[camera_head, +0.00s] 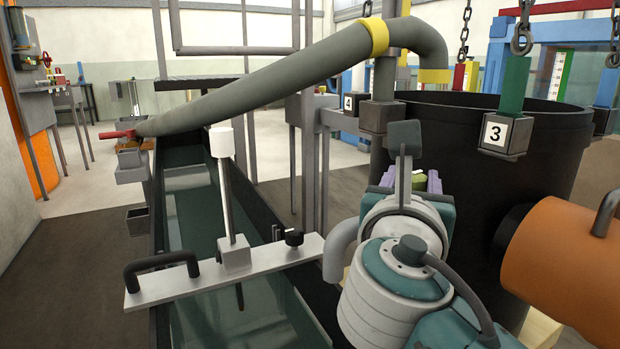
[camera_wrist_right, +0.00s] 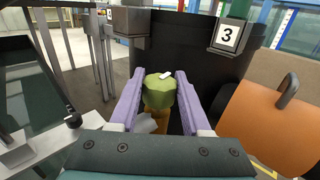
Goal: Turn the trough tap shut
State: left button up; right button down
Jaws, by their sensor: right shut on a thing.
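The trough tap shows in the right wrist view as a faceted green knob (camera_wrist_right: 160,90) with a short white mark on top, over a yellowish-brown body (camera_wrist_right: 157,122). My right gripper (camera_wrist_right: 160,73) has its two purple fingers on either side of the knob and is shut on it. In the head view the green knob (camera_head: 419,178) is mostly hidden behind my right wrist, with the purple fingers of my right gripper (camera_head: 411,180) beside it. The tap stands close to the big black tub (camera_head: 548,170). My left gripper is not in view.
A grey pipe (camera_head: 270,85) slopes above. An orange cylinder (camera_head: 570,265) juts out close on the right. Number block 3 (camera_head: 505,135) hangs at the tub's rim.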

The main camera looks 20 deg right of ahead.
jog(key=shift+f+m+g+h, duration=0.1)
jog(key=shift+m+g+h, duration=0.7)
jog(key=shift+g+h, duration=0.1)
jog(key=shift+g+b, duration=0.3)
jog(key=shift+c, duration=1.9)
grip_release()
jog(key=shift+s+a, duration=0.15)
jog(key=shift+a, duration=0.15)
jog(key=p+v, duration=0.3)
jog(key=v, duration=0.6)
